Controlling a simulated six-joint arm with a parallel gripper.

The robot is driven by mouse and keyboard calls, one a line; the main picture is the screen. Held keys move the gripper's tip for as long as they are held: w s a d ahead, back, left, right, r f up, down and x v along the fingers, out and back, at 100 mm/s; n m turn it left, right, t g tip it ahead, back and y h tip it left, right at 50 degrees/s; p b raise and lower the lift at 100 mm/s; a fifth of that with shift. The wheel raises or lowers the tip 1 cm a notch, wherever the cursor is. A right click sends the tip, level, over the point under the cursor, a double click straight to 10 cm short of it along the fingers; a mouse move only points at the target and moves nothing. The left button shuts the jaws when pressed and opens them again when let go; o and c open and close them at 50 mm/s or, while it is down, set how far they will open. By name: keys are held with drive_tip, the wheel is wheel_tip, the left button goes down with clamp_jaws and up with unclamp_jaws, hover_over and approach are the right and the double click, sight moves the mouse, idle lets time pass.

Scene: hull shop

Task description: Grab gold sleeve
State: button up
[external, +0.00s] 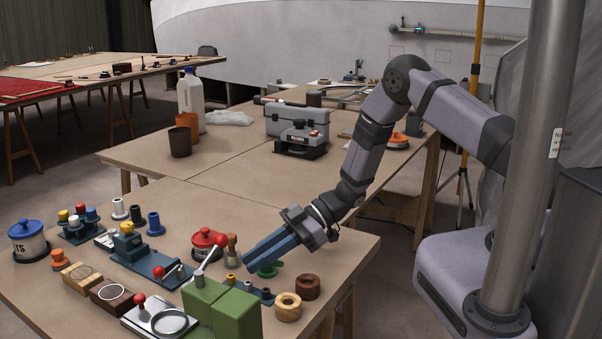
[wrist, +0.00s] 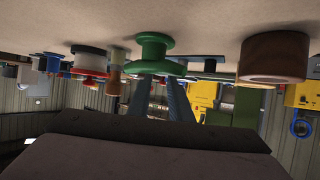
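A small gold-yellow sleeve (external: 231,280) appears to stand in a row of small pieces on a blue holder, behind the green block on the front table. It is small, and I cannot tell its exact shape. My gripper (external: 249,266) reaches down from the right, its two blue fingers close together above the table, just behind and right of that row. In the wrist view the fingers (wrist: 178,100) point away from the camera, and no held object shows. I cannot single out the sleeve in the wrist view.
A green spool (external: 268,269) stands by the fingertips; it also shows in the wrist view (wrist: 154,56). Brown wooden rings (external: 307,287), a red-lidded pot (external: 209,243) and a green block (external: 221,309) stand around. Table (external: 330,247) is bare behind the gripper.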

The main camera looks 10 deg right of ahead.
sight(233, 275)
drive_tip(key=shift+a, duration=0.15)
drive_tip(key=shift+p+x, duration=1)
drive_tip(key=shift+x, duration=1.5)
drive_tip(key=shift+f, duration=0.1)
clamp_jaws()
